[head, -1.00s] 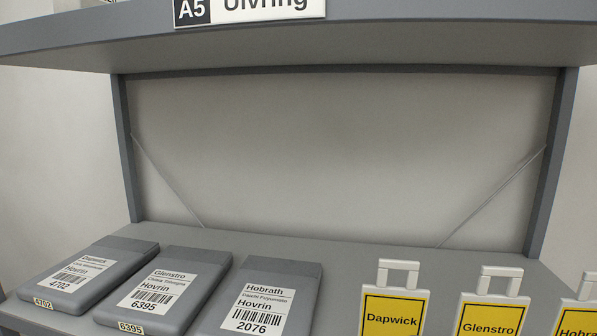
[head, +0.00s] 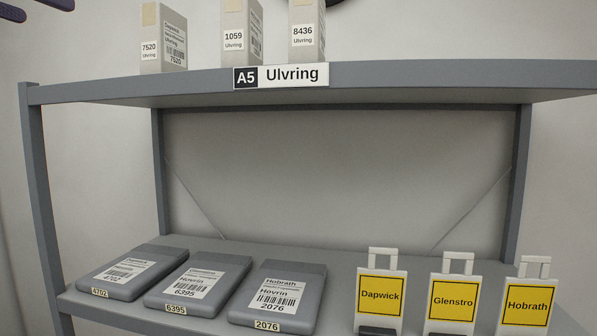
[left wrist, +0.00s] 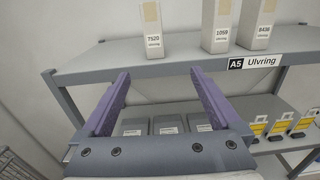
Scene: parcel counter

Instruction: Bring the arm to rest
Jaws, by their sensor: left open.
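My left gripper shows in the left wrist view (left wrist: 158,73) with its two purple fingers wide apart and nothing between them. In the head view only its purple fingertips (head: 49,11) show, at the top left corner, apart from the shelf and boxes. The rest of the left arm is out of the frame. My right gripper is in neither view.
The upper shelf (head: 430,80), labelled A5 Ulvring (head: 281,75), holds upright boxes 7520 (head: 165,40), 1059 (head: 242,35) and 8436 (head: 306,35). Below lie grey parcels 4702 (head: 130,273), 6395 (head: 198,283) and 2076 (head: 278,297), beside yellow tags Dapwick (head: 381,295), Glenstro (head: 453,300) and Hobrath (head: 527,305).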

